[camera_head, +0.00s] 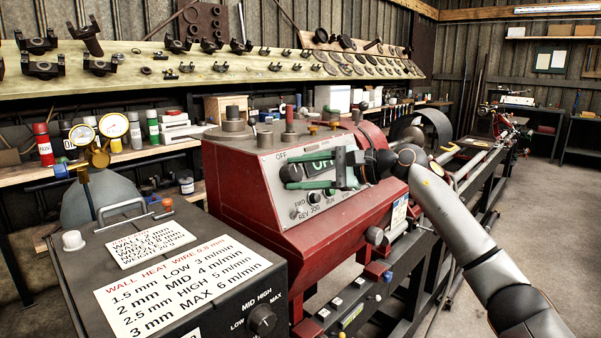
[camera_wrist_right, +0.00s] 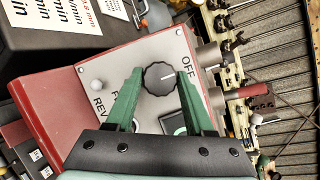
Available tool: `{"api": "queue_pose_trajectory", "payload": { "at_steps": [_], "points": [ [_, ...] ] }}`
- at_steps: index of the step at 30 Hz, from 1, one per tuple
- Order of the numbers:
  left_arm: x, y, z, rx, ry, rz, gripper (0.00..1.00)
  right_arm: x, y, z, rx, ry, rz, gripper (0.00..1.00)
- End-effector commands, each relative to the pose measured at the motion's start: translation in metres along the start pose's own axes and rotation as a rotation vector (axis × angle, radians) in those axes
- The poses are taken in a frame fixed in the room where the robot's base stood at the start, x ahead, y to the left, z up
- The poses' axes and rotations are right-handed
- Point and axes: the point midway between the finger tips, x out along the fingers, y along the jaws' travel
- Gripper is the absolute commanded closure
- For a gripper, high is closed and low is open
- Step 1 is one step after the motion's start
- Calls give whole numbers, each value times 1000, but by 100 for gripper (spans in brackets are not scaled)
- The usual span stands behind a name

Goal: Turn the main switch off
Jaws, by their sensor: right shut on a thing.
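The main switch is a round black knob (camera_wrist_right: 160,79) on the grey front panel (camera_head: 315,150) of the red lathe headstock. In the right wrist view its white line points right, toward the side with the printed OFF. My right gripper (camera_wrist_right: 158,76) has its green fingers on either side of the knob and is shut on it. In the head view the right gripper (camera_head: 291,178) reaches the panel from the right, and its fingers partly hide the knob and labels. My left gripper is not in view.
A dark heat-wire box (camera_head: 185,225) with white labels and its own knob (camera_head: 262,320) stands at the front left. Two round gauges (camera_head: 98,130) stand behind it. Small knobs lie below the switch, marked FWD and REV. The floor at the right (camera_head: 560,220) is clear.

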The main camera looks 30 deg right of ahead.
Motion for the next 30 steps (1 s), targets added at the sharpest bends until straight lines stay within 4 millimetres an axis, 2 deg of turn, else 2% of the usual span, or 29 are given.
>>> {"api": "queue_pose_trajectory", "payload": {
  "at_steps": [7,8,15,25,30],
  "points": [
    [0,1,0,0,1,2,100,0,0,0,-5,2,0,100],
    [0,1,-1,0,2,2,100,0,0,0,-5,2,0,44],
    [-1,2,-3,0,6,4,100,0,0,0,-3,1,0,17],
    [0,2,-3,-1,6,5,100,-4,0,-1,-2,2,-1,16],
    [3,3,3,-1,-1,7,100,-27,1,-2,-3,5,-1,16]
  ]
}}
